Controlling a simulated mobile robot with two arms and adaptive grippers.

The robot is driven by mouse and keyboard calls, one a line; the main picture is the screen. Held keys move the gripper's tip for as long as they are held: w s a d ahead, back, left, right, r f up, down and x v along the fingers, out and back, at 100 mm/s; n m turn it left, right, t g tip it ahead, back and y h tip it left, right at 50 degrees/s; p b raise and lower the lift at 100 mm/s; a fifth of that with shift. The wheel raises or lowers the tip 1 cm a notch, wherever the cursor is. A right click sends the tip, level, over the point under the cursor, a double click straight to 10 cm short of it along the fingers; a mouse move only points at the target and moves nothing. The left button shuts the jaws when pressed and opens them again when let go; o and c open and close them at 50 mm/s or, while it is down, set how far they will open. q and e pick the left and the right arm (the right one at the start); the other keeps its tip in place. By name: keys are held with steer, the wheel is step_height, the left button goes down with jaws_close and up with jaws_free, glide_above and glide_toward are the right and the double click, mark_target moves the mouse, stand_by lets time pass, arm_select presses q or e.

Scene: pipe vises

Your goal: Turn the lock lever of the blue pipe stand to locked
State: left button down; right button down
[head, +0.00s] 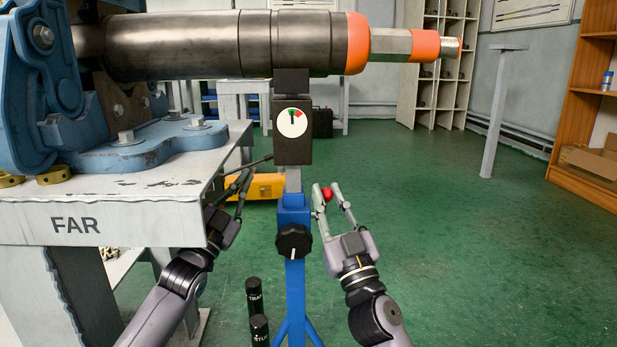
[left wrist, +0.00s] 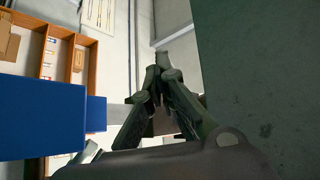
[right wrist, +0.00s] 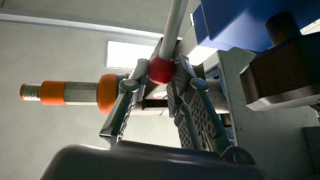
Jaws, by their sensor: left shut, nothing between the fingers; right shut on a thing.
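The blue pipe stand (head: 295,270) stands upright in the middle of the head view. Its black head (head: 292,145) is under the long dark pipe (head: 190,45). The lock lever's red ball (head: 327,194) is just right of the blue collar; the right wrist view shows the ball (right wrist: 161,72) on a grey rod (right wrist: 174,28). My right gripper (head: 332,188) is shut on this ball, its fingers either side of it.
A round gauge (head: 292,122) with green and red marks faces me. A black knob (head: 294,242) projects from the blue post. The bench marked FAR (head: 140,215) with a blue vise (head: 40,90) blocks the left. Black cylinders (head: 255,298) stand low beside the stand. Green floor is clear at right.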

steer(key=shift+f, duration=0.1)
arm_select(q)
steer(key=w+a+f+n+g+y, duration=0.55)
steer(key=w+a+n, duration=0.25)
steer(key=w+n, duration=0.25)
steer(key=s+d+r+m+g+h, duration=0.2)
steer(key=s+d+r+g+h, duration=0.2)
steer(key=s+d+g+h, duration=0.3)
steer(key=s+d+r+m+g+h, duration=0.2)
steer(key=s+d+r+g+h, duration=0.25)
steer(key=s+g, duration=0.4)
steer(key=shift+h, duration=0.3)
steer(key=d, duration=0.6)
steer(key=w+d, duration=0.1)
steer(key=d, duration=0.3)
steer(key=shift+d, duration=0.1)
steer(key=shift+s+f, duration=0.1)
